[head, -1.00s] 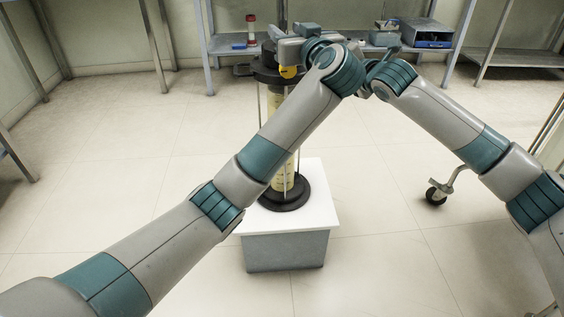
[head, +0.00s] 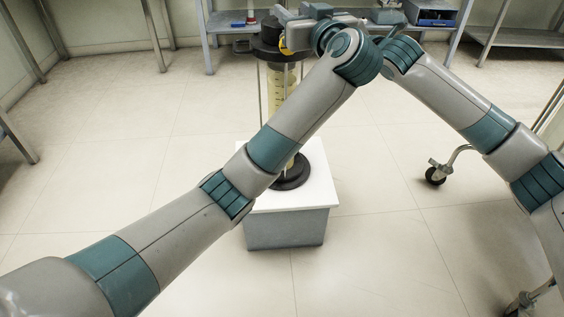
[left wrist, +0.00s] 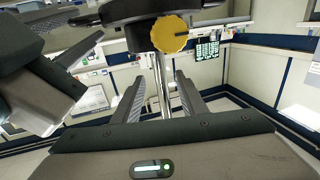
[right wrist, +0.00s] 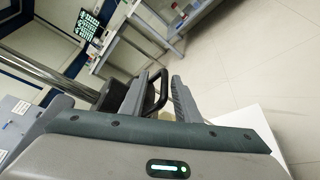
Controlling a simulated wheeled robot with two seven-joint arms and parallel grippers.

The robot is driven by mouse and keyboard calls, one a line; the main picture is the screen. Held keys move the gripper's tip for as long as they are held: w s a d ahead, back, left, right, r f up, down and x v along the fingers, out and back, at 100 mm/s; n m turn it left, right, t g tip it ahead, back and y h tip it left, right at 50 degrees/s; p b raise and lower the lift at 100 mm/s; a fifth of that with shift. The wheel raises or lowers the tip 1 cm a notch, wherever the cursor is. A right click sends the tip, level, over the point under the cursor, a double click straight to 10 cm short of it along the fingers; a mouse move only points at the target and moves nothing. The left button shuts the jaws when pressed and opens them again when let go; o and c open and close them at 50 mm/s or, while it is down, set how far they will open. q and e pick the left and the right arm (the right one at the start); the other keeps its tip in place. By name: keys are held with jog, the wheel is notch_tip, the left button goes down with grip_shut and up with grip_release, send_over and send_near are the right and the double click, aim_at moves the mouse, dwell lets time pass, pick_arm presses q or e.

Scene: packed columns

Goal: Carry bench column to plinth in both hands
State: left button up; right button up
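The bench column has a clear yellowish tube (head: 280,92), a dark cap, slim metal rods and a round black base (head: 291,176). It stands upright on the white-topped grey plinth (head: 318,196). My left gripper (head: 290,24) is at the column's top; its fingers (left wrist: 160,92) are apart, with a metal rod (left wrist: 162,72) showing between them and a yellow knob (left wrist: 169,34) above. My right gripper (right wrist: 156,95) is open, with a black loop handle (right wrist: 158,84) showing beyond and between its fingers. In the head view my left arm hides part of the tube and my right gripper.
A metal shelf bench (head: 232,22) with a blue-fronted box (head: 432,13) stands behind the column. A caster wheel (head: 435,176) on a metal frame is at the right. The tiled floor (head: 130,150) at left and in front of the plinth is clear.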

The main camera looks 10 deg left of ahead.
jog(key=v, duration=1.1)
dwell(0.3)
